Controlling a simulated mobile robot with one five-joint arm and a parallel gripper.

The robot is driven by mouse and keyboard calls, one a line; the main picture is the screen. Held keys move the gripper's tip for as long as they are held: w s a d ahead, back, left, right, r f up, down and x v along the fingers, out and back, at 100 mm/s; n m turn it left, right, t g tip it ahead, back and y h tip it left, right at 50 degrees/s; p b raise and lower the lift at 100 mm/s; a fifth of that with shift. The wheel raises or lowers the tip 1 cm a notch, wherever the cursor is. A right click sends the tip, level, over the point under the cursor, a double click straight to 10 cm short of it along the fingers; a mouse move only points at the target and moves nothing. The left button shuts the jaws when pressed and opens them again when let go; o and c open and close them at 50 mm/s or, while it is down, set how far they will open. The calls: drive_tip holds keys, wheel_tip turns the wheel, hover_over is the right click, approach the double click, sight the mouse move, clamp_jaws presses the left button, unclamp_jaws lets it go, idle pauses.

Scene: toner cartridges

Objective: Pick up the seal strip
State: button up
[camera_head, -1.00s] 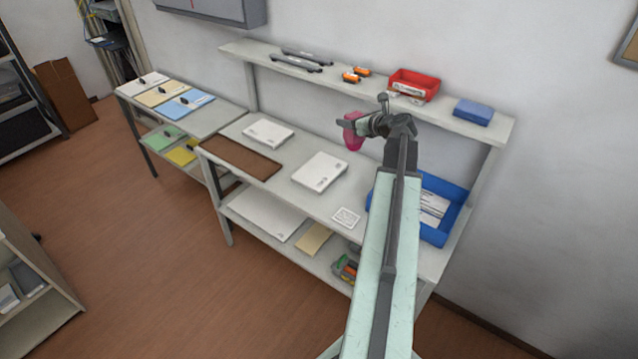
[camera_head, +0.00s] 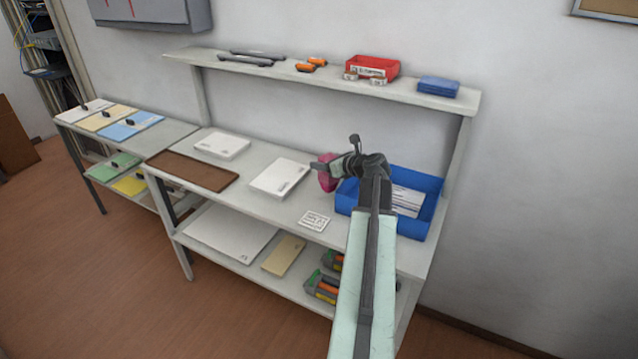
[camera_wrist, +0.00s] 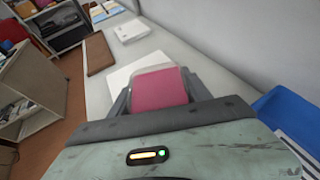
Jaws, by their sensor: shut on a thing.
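The seal strip, a magenta piece with a paler end, is between my fingers in the wrist view (camera_wrist: 160,92). It also shows as a pink patch (camera_head: 325,176) at the end of my arm in the head view. My gripper (camera_head: 332,168) is shut on it and holds it over the worktop, just left of the blue tray. The fingers sit on both sides of the strip in the wrist view. The strip's far side is hidden.
The blue tray (camera_head: 430,197) with papers stands at the worktop's right end. White boxes (camera_head: 281,178) (camera_head: 222,144), a brown mat (camera_head: 192,171) and a small printed card (camera_head: 314,220) lie to the left. A red bin (camera_head: 372,66) and a blue box (camera_head: 438,86) stand on the shelf above.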

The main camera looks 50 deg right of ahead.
drive_tip(key=shift+f, duration=0.1)
wheel_tip(320, 180, down, 4)
drive_tip(key=b, duration=0.3)
drive_tip(key=shift+b, duration=0.35)
drive_tip(key=o, duration=1.6)
drive_tip(key=shift+c, duration=0.2)
drive_tip(key=shift+r, duration=0.2)
drive_tip(key=p+v, duration=0.5)
drive_tip(key=v, duration=0.7)
